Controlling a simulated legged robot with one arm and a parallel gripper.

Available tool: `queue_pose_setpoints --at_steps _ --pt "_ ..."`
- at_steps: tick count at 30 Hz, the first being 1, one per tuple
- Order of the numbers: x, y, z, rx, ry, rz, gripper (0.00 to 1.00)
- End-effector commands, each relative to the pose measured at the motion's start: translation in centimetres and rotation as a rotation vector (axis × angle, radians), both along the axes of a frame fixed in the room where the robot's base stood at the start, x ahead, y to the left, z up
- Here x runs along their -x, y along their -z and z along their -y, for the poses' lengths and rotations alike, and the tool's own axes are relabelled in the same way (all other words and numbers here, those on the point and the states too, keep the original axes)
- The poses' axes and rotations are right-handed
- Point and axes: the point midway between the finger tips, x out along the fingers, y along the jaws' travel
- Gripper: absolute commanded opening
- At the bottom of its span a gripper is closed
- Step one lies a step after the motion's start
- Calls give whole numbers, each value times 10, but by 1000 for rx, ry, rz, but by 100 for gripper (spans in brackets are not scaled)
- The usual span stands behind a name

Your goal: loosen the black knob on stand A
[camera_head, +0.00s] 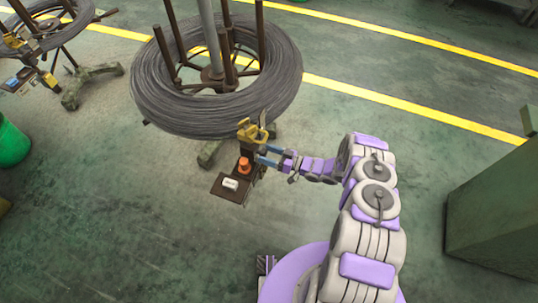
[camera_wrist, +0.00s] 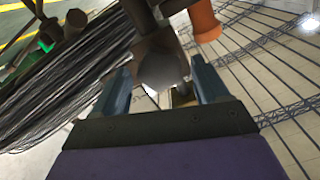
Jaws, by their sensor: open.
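The stand with the wire coil shows in the middle of the head view, with a post in front that carries a brass-coloured part (camera_head: 252,131), an orange knob (camera_head: 243,166) and a small plate with a white label (camera_head: 230,183). The label is too small to read. My gripper (camera_head: 260,154) reaches the post from the right, its blue fingers apart. In the wrist view, a dark rounded piece (camera_wrist: 158,45), which looks like the black knob, sits between the open fingers (camera_wrist: 160,66). Whether the fingers touch it I cannot tell. The orange knob (camera_wrist: 204,20) shows beyond the right finger.
The large wire coil (camera_head: 160,107) lies close behind the post. Another coil stand (camera_head: 45,40) is at the upper left, above a green bin (camera_head: 11,145). A green machine housing (camera_head: 495,210) stands at the right. The floor at the lower left is clear.

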Motion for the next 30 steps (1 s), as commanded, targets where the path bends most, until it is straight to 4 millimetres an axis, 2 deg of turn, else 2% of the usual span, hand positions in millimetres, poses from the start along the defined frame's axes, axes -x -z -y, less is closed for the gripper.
queue_pose_setpoints --at_steps 5,23,30 --pt "0 0 0 0 0 0 74" --pt "-1 0 1 1 2 0 18" --pt "-1 0 1 8 2 20 18"
